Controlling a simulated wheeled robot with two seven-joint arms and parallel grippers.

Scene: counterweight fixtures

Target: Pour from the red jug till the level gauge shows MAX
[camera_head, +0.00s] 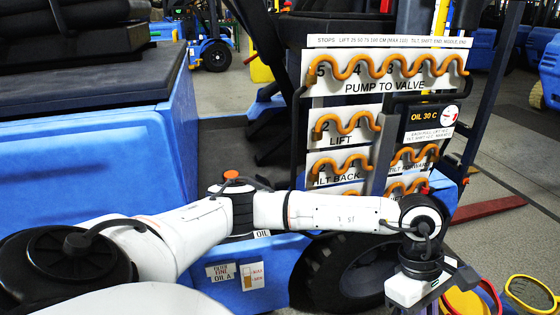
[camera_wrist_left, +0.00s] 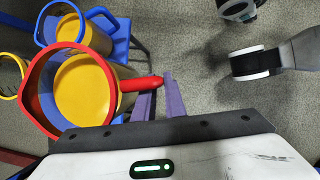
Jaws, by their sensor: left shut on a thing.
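The red jug (camera_wrist_left: 40,97) is in the left wrist view, its mouth facing the camera and yellow inside. Its red handle (camera_wrist_left: 142,83) reaches to the purple fingers of my left gripper (camera_wrist_left: 160,98), which is shut on it. In the head view, part of the red jug (camera_head: 490,294) shows at the bottom right edge; the fingertips are out of frame there. The level gauge (camera_head: 252,275) is a small white panel on the blue body at bottom centre-left. It has a brown lower part and small marks too blurred to read. My right gripper is not in view.
A blue jug (camera_wrist_left: 46,25) and a yellow-rimmed jug (camera_wrist_left: 8,92) stand close to the red one. A board with orange hoses (camera_head: 385,70) stands above a black wheel (camera_head: 340,275). An OIL label (camera_head: 262,234) shows just below my arm.

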